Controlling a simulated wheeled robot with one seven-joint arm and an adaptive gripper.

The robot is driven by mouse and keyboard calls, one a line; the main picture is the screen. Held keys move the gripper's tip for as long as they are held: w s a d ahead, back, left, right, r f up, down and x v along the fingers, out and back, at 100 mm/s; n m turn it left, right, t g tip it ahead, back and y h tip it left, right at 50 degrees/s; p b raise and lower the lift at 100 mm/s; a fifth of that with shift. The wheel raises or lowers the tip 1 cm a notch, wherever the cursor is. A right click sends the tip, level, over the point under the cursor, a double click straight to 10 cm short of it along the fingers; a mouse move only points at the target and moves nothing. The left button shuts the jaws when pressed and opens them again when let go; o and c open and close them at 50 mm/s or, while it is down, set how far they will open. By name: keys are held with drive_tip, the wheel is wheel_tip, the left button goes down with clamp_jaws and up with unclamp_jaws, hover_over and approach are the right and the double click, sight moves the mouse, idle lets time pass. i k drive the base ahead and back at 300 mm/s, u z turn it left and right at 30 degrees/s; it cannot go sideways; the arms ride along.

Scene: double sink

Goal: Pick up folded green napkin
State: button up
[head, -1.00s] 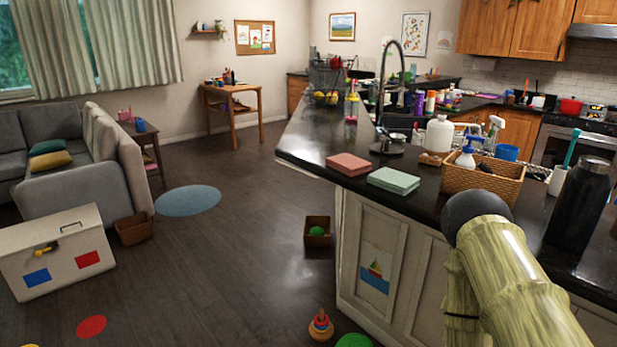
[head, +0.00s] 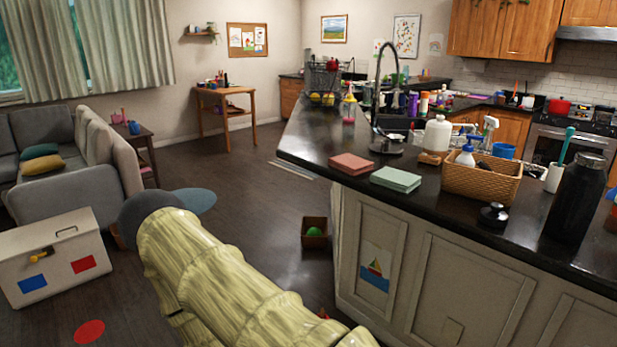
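The folded green napkin (head: 396,180) lies flat on the dark counter in the head view, near the counter's front edge. A folded pink napkin (head: 351,163) lies just to its left, a small gap apart. My arm shows as a pale yellow-green sleeved part with a dark rounded joint at the lower left, over the floor and apart from the counter. My gripper itself is not visible.
The dark counter (head: 469,217) also holds a wicker basket (head: 482,181) with bottles, a white jug (head: 437,135), a black lid-like object (head: 493,215) and a tall black bottle (head: 575,197). A tall faucet (head: 379,72) stands behind the napkins. The counter around the green napkin's front is clear.

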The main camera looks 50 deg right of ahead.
sight(395, 179)
drive_tip(key=u, duration=0.45)
drive_tip(key=k, duration=0.95)
drive_tip(key=z, duration=0.7)
